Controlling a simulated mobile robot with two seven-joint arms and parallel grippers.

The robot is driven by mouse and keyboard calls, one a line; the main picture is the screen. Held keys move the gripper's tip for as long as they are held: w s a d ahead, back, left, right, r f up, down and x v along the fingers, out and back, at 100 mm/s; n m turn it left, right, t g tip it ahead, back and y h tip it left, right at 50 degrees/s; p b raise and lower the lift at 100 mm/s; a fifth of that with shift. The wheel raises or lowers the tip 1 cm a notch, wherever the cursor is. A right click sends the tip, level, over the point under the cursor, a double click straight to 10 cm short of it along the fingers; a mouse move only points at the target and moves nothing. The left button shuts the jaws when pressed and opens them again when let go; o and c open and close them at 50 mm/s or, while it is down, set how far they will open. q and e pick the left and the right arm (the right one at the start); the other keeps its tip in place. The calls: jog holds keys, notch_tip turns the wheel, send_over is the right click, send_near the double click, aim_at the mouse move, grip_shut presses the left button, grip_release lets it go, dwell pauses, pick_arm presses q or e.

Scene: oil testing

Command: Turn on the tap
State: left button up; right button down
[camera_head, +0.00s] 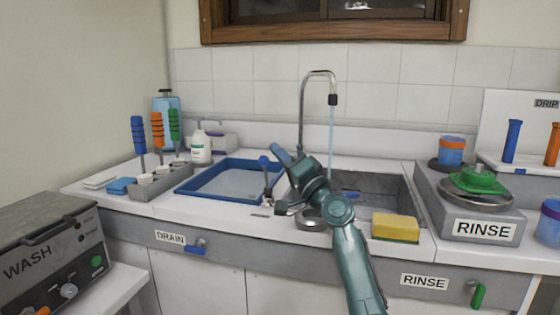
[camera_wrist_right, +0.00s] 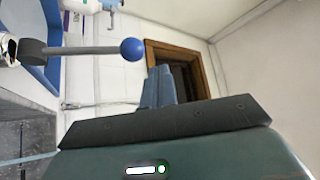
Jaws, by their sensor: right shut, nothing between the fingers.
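The tap (camera_head: 302,105) is a curved chrome spout with a dark nozzle over the grey sink (camera_head: 385,188). A thin stream of water runs down from its nozzle. A lever with a blue ball knob (camera_head: 263,161) stands at the front, left of the sink; its knob also shows in the right wrist view (camera_wrist_right: 132,49). My right gripper (camera_head: 279,152) is shut and empty, just right of the knob, pointing up and left. In the right wrist view, its closed fingers (camera_wrist_right: 159,87) appear apart from the knob. My left gripper is not in view.
A blue-rimmed tray (camera_head: 195,187) of liquid lies left of the lever. A yellow sponge (camera_head: 396,228) sits on the front edge of the sink. A grey rack with colored-handled brushes (camera_head: 160,182) is at left, and a rinse unit (camera_head: 466,224) is at right.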

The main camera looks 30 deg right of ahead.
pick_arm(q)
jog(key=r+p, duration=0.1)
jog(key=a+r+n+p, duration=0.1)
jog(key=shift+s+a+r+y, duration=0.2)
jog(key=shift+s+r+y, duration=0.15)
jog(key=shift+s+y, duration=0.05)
pick_arm(e)
notch_tip(320, 180, up, 7)
jog(key=shift+r, duration=0.2)
pick_arm(q)
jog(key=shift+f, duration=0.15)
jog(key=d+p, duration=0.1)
jog(key=p, duration=0.1)
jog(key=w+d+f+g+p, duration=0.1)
jog(key=p, duration=0.2)
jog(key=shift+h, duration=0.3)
pick_arm(e)
jog(key=s+d+f+m+g, duration=0.4)
jog(key=s+d+f+m, duration=0.1)
jog(key=f, duration=0.4)
jog(key=shift+d+f+g, duration=0.3)
jog(key=shift+d+f, duration=0.05)
jog(key=shift+d, duration=0.25)
